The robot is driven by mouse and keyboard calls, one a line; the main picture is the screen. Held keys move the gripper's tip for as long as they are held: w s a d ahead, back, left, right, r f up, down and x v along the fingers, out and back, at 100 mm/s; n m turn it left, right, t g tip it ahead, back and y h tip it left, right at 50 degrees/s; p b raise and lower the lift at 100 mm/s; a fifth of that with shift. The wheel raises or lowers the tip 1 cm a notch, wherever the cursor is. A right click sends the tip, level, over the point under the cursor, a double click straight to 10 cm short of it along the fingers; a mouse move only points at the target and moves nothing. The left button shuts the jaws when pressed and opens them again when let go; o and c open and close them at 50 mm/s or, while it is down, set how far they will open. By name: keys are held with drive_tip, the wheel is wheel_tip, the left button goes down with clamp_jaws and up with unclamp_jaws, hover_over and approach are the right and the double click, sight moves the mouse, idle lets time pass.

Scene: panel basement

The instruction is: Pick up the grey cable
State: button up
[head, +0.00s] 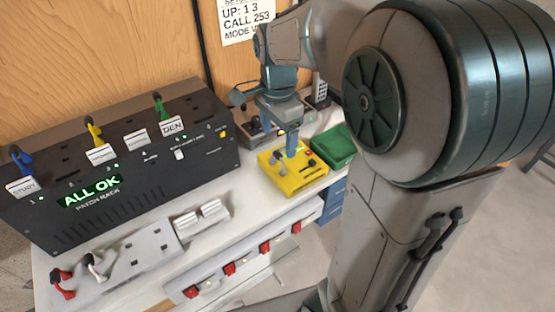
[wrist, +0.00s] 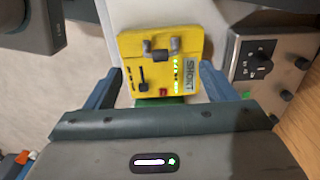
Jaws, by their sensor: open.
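A short grey cable (wrist: 161,52) with two plugs sits on the yellow tester box (wrist: 130,43). In the head view, the grey cable (head: 278,161) shows small on the left part of the yellow box (head: 305,181). My gripper (wrist: 160,72) is open and empty, its two blue fingers spread wide on either side of the box's width. In the head view, my gripper (head: 291,148) points down over the back of the box, and one finger hides part of it. I cannot tell the exact height between fingertips and cable.
A black patch rack (head: 140,165) with blue, yellow and green cables stands at left. A green tray (head: 336,145) and a grey instrument (wrist: 268,62) flank the yellow box.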

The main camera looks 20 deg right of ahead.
sight(278, 153)
wheel_tip(278, 153, down, 8)
drive_tip(key=shift+f+p, duration=0.1)
drive_tip(key=shift+p, duration=0.3)
drive_tip(key=c, duration=1.1)
drive_tip(key=shift+c, duration=0.2)
